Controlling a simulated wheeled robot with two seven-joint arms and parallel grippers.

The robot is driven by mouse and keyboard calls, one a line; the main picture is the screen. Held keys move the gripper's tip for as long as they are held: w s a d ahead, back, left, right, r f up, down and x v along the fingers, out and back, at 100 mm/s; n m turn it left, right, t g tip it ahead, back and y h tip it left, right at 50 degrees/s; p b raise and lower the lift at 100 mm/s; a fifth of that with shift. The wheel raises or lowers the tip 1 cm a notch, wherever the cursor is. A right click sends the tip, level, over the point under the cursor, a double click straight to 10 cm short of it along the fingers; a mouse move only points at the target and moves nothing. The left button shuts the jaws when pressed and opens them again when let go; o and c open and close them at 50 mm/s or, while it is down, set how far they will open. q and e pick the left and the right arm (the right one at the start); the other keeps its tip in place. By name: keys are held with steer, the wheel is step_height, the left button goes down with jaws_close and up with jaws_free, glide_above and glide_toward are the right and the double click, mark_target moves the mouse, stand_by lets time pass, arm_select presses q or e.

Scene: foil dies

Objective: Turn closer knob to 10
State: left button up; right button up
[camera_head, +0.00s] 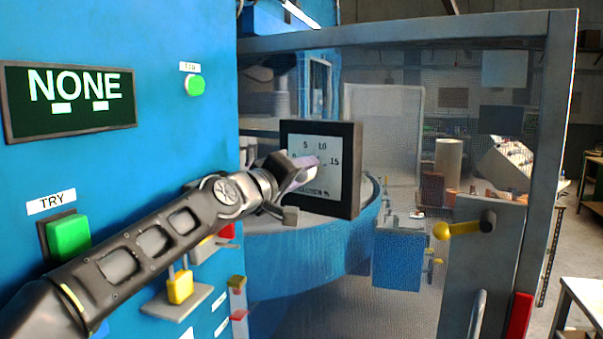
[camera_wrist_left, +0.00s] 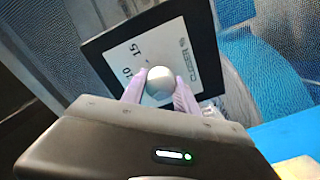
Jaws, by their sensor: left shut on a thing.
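The dial panel (camera_head: 348,150) has a dark square frame and a white face. The numbers 5, 10 and 15 show on it in the head view. My left gripper (camera_head: 305,168) reaches its face from the left and partly covers it. In the left wrist view, a round pale grey knob (camera_wrist_left: 160,86) sits between the two pinkish fingertips of my left gripper (camera_wrist_left: 159,92), which is shut on it. The dial face (camera_wrist_left: 150,58) shows 15 and 10 beside the knob. The knob's pointer is hidden, so I cannot tell its setting. My right gripper is not in view.
A blue cabinet (camera_head: 180,130) stands at the left with a NONE display (camera_head: 68,100), a green TRY button (camera_head: 68,237) and a yellow part (camera_head: 180,287). A grey-framed mesh door (camera_head: 562,120) with a yellow-knobbed lever (camera_head: 455,229) is at the right.

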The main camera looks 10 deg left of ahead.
arm_select(q)
jaws_close()
steer(key=m+b, duration=0.4)
steer(key=m, duration=0.1)
steer(key=shift+f, duration=0.25)
steer(key=m+b, duration=0.1)
steer(key=m, duration=0.1)
steer(key=shift+r+m+b, duration=0.1)
steer(key=shift+m+b, duration=0.2)
steer(key=shift+b, duration=0.1)
steer(key=shift+r+m+b, duration=0.1)
steer(key=shift+m+b, duration=0.3)
steer(key=shift+m, duration=0.3)
